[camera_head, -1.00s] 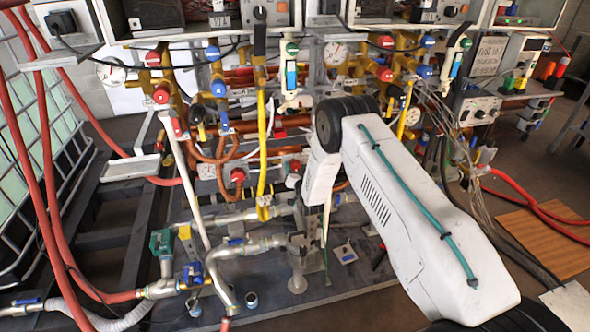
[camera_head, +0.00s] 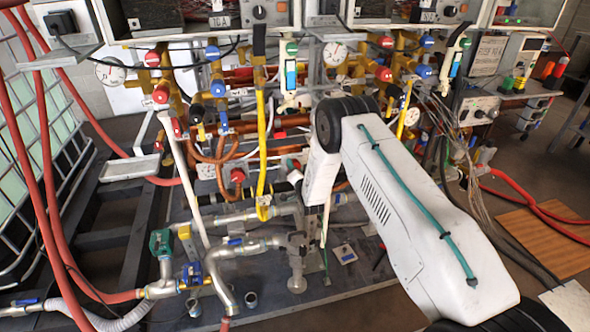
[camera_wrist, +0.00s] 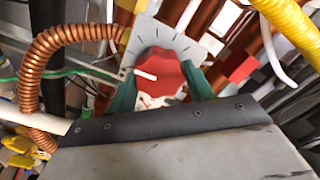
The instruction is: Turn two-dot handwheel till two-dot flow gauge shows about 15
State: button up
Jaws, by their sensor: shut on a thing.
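In the wrist view a red handwheel (camera_wrist: 160,68) sits in front of a pale grey plate (camera_wrist: 143,27) with dark tick marks. The two green fingertips of my gripper (camera_wrist: 161,84) are shut on the handwheel, one on each side. A white bar lies across the lower left of the wheel. No dots can be made out on it. In the head view my arm hides the gripper and this wheel. Round dial gauges show there at the left (camera_head: 110,70), the middle (camera_head: 335,54) and the right (camera_head: 411,117). Their dots and readings are too small to tell.
A copper coil hose (camera_wrist: 40,65) curves close by on the left in the wrist view, and a yellow hose (camera_wrist: 291,32) passes at upper right. In the head view, pipes and valves crowd the rig. A red hose (camera_head: 520,204) lies at right near a brown mat (camera_head: 540,243).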

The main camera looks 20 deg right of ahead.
jog(key=o, duration=1)
jog(key=shift+c, duration=0.2)
jog(key=s, duration=0.8)
jog(key=shift+w, duration=0.1)
